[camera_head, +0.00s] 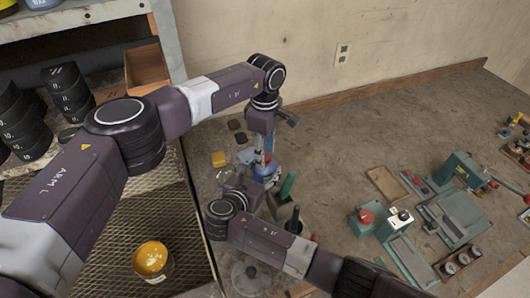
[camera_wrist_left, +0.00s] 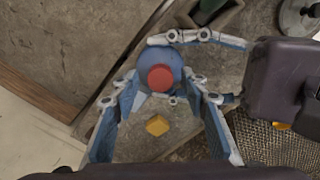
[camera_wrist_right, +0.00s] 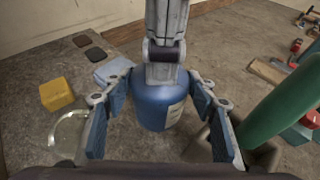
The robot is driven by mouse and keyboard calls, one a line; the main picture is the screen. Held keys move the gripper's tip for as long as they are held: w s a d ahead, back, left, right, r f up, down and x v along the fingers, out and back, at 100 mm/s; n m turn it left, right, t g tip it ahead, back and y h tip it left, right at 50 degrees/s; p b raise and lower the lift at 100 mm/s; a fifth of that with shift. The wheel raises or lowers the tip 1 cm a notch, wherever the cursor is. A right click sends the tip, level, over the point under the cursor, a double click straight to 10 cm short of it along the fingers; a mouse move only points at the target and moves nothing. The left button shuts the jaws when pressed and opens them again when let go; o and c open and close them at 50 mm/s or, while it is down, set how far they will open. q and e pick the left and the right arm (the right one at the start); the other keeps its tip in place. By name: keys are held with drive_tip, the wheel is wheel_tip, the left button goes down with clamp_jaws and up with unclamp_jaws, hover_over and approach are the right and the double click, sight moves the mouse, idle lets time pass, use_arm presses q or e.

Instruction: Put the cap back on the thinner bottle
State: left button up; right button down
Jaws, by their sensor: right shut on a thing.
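A blue bottle (camera_head: 266,174) stands upright on the worktable; it also shows in the right wrist view (camera_wrist_right: 155,110). My right gripper (camera_wrist_right: 160,88) is shut on its sides, reaching in from the front. A red cap (camera_wrist_left: 160,78) shows over the middle of the bottle's top in the left wrist view. I cannot tell whether it is seated on the neck. My left gripper (camera_wrist_left: 161,84) points down from above, its fingers open on either side of the cap with gaps visible. In the right wrist view the left gripper's fingers hide the cap and neck.
A yellow block (camera_head: 218,159) lies left of the bottle, near a clear glass piece (camera_wrist_right: 70,132). A green object (camera_wrist_right: 280,108) stands close on the right. Green tools, one with a red knob (camera_head: 366,217), lie farther right. A shelf with black rolls (camera_head: 68,90) is at left.

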use_arm(q)
wheel_tip(320, 180, up, 12)
idle(0.7)
use_arm(e)
drive_tip(key=c, duration=0.8)
unclamp_jaws()
drive_tip(key=v, duration=1.2)
